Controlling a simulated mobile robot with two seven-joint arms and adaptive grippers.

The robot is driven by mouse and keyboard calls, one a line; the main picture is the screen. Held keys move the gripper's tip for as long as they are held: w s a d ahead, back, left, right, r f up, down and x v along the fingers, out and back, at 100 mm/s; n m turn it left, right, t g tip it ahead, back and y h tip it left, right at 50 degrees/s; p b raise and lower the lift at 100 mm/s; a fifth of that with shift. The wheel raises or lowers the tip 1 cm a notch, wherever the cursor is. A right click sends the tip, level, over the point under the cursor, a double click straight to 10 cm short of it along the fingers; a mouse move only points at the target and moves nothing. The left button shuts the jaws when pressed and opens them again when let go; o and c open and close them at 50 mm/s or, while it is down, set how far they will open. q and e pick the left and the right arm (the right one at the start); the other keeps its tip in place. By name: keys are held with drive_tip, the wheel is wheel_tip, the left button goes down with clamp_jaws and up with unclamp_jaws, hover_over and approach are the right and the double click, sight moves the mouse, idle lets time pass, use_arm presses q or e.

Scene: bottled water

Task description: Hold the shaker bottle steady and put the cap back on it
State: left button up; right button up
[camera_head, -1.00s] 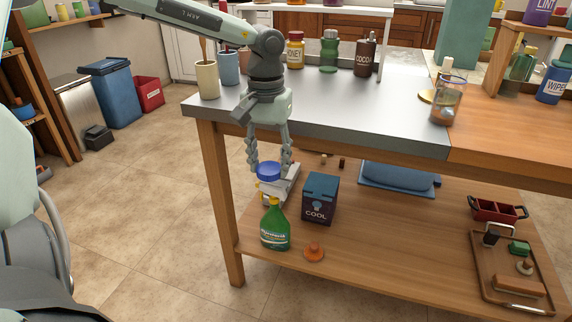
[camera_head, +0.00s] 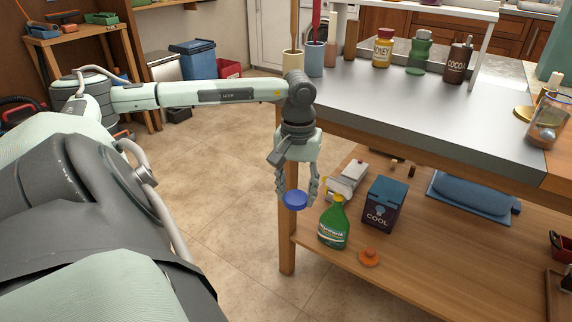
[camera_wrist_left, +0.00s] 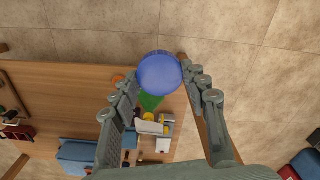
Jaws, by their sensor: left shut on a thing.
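My left gripper (camera_head: 296,190) points down and is shut on a round blue cap (camera_head: 295,201), in front of the table's near left leg. The cap also shows between the fingertips in the left wrist view (camera_wrist_left: 159,72). A clear vessel with brown contents (camera_head: 545,132) stands at the right of the tabletop, well away from this gripper. It may be the shaker bottle; I cannot tell for sure. My right gripper is not in view.
The steel tabletop (camera_head: 400,112) is largely bare in the middle. Cups (camera_head: 292,64) stand at its left corner; honey (camera_head: 383,50) and cocoa (camera_head: 459,60) containers stand behind. On the lower shelf are a green bottle (camera_head: 333,225), a dark box (camera_head: 383,205) and an orange stopper (camera_head: 369,258).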

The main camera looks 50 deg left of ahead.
use_arm(q)
drive_tip(key=w+d+r+m, duration=0.1)
drive_tip(key=w+d+m, duration=0.2)
drive_tip(key=d, duration=0.9)
drive_tip(key=w+d+r+m, duration=0.1)
drive_tip(key=w+d+m, duration=0.3)
drive_tip(key=d, duration=0.7)
drive_tip(key=shift+w+d+r, duration=0.25)
drive_tip(key=shift+d+r, duration=0.05)
drive_tip(key=shift+d, duration=0.05)
